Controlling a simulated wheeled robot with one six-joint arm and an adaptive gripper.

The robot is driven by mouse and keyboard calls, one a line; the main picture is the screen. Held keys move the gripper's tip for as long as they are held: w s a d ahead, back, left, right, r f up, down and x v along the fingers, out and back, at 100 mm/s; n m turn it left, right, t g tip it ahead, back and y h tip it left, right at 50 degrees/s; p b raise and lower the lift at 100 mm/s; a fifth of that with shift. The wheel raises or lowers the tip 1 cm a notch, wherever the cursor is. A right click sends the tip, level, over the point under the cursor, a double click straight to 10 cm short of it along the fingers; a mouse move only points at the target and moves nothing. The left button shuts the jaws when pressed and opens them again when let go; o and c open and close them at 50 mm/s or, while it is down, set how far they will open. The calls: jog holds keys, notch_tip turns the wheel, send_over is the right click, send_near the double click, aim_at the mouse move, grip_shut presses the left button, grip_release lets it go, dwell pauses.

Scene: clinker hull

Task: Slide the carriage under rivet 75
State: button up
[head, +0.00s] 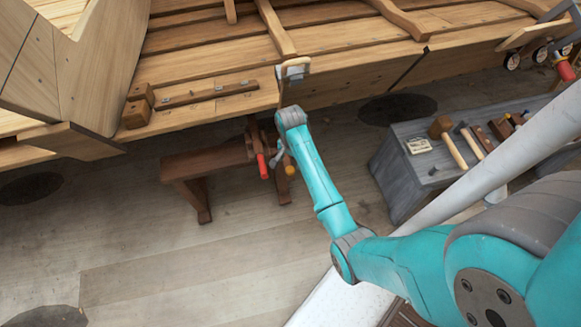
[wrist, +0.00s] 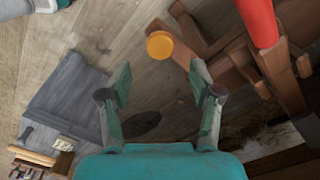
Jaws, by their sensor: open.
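My gripper (wrist: 160,76) is open and empty in the wrist view, its two fingers spread apart. A round orange knob (wrist: 160,46) shows just beyond the fingertips, roughly in line with the gap and outside the grip. The knob also shows in the head view (head: 290,170), beside a red handle (head: 262,166). The red handle is large at the upper right of the wrist view (wrist: 258,20). Both sit by a brown wooden trestle (head: 205,162) below the hull edge. I cannot tell which part is the carriage. No rivet number is readable.
The planked hull (head: 215,105) runs across the top of the head view. A grey bench (head: 392,185) with a mallet (head: 448,138) and other tools stands to the right. Another red-handled part (head: 565,70) is at far right. The floor at left is mostly clear.

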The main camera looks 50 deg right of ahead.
aim_at(290, 169)
jog(key=shift+f, duration=2.95)
